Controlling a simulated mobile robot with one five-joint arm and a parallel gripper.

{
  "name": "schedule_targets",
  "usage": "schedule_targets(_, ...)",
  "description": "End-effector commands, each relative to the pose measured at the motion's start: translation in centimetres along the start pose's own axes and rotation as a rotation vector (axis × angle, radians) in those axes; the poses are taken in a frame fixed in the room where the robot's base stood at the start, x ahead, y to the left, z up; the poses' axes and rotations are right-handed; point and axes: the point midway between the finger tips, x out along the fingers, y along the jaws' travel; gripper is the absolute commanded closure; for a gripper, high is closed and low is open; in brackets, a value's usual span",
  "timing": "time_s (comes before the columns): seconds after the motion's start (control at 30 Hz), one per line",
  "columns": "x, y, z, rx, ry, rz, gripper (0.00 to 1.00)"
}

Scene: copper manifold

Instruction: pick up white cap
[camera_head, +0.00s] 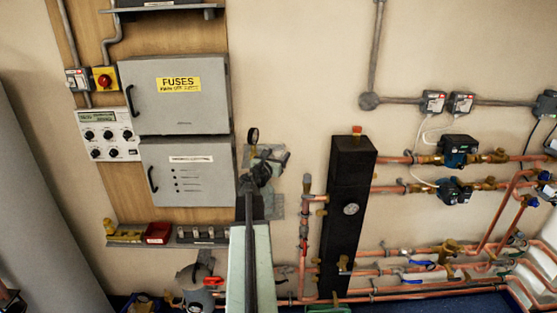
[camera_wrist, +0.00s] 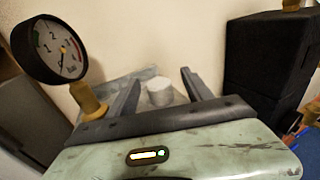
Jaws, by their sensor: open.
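The white cap (camera_wrist: 159,93) is a short pale cylinder near the middle of the wrist view. It shows in the gap between the two fingers of my gripper (camera_wrist: 160,80), which are spread apart on either side of it. Neither finger visibly touches the cap, and I cannot tell how far beyond the fingertips it lies. In the head view my gripper (camera_head: 263,165) is in front of the wall, right of the grey fuse cabinets. I cannot make out the cap there.
A pressure gauge (camera_wrist: 50,50) on a brass stem stands close to my gripper's left; the head view shows it too (camera_head: 253,136). A tall black box (camera_head: 348,215) with copper pipes stands to the right. Grey cabinets (camera_head: 183,95) are on the left. Bare wall lies above.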

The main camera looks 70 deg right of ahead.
Motion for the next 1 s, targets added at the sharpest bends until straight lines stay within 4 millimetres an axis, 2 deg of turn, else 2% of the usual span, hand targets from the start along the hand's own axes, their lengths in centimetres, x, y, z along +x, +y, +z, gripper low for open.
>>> schedule_targets(0.03,1.0,0.1,0.0,0.000,0.000,0.000,0.41)
schedule_targets(0.07,1.3,0.1,0.0,0.000,0.000,0.000,0.41)
schedule_targets(0.27,1.2,-0.1,0.0,0.000,0.000,0.000,0.41)
schedule_targets(0.37,1.2,-0.1,0.0,0.000,0.000,0.000,0.66)
schedule_targets(0.4,1.2,-0.1,0.0,0.001,0.000,0.000,0.77)
schedule_targets(0.5,1.2,-0.1,0.0,0.001,0.000,-0.001,1.00)
schedule_targets(0.77,1.2,-0.1,0.1,0.001,0.000,-0.001,1.00)
schedule_targets(1.0,1.1,0.1,1.7,0.001,0.000,0.002,1.00)
